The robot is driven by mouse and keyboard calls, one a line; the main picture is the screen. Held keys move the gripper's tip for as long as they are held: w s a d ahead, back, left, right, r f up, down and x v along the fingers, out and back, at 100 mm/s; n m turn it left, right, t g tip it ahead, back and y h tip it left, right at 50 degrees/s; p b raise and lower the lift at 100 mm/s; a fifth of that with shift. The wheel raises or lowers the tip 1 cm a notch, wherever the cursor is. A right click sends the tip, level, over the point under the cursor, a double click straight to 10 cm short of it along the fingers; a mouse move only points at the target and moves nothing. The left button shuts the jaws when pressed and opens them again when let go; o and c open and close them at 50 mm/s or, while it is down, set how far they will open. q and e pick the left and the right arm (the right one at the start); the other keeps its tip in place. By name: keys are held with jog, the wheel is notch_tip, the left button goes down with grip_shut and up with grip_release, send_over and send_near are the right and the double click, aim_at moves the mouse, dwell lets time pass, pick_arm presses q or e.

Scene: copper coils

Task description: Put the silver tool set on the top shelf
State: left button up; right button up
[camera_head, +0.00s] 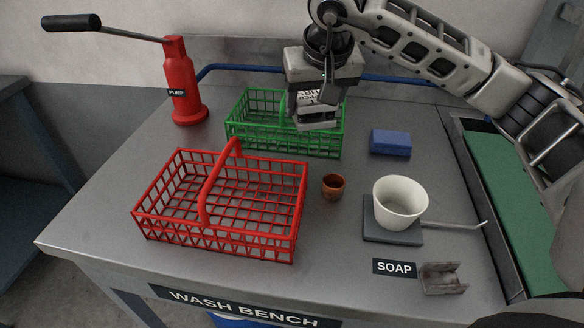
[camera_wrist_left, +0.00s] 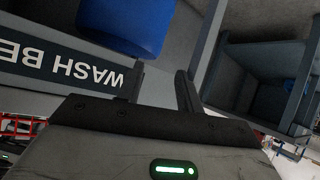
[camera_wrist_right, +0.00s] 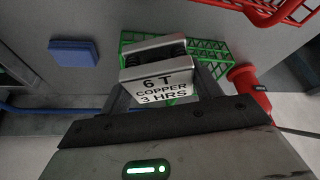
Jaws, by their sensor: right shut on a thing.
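My right gripper (camera_head: 318,108) is over the right part of the green wire basket (camera_head: 245,120). In the right wrist view it is shut on a silver tool set (camera_wrist_right: 160,72), a silver block with dark round parts and a label reading "6 T COPPER 3 HRS". The silver tool set also shows in the head view (camera_head: 316,122), partly hidden by the gripper. I cannot tell whether it touches the basket. My left gripper (camera_wrist_left: 160,85) is open and empty, in front of the bench. No top shelf can be made out clearly.
The bench holds a red basket (camera_head: 145,213), red pump (camera_head: 182,85), blue block (camera_head: 390,142), small brown pot (camera_head: 333,186), white cup (camera_head: 400,203) on a grey plate, and a grey holder (camera_head: 443,278) by the SOAP label. A blue-grey rack (camera_head: 18,140) stands left.

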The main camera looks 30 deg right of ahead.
notch_tip(320, 180, down, 13)
jog(key=shift+w+r+b, duration=0.1)
jog(key=shift+r+b, duration=0.1)
jog(key=shift+b, duration=0.55)
jog(key=o, duration=1.1)
jog(key=shift+f, duration=0.1)
jog(key=shift+c, duration=0.2)
jog(key=shift+o, duration=0.4)
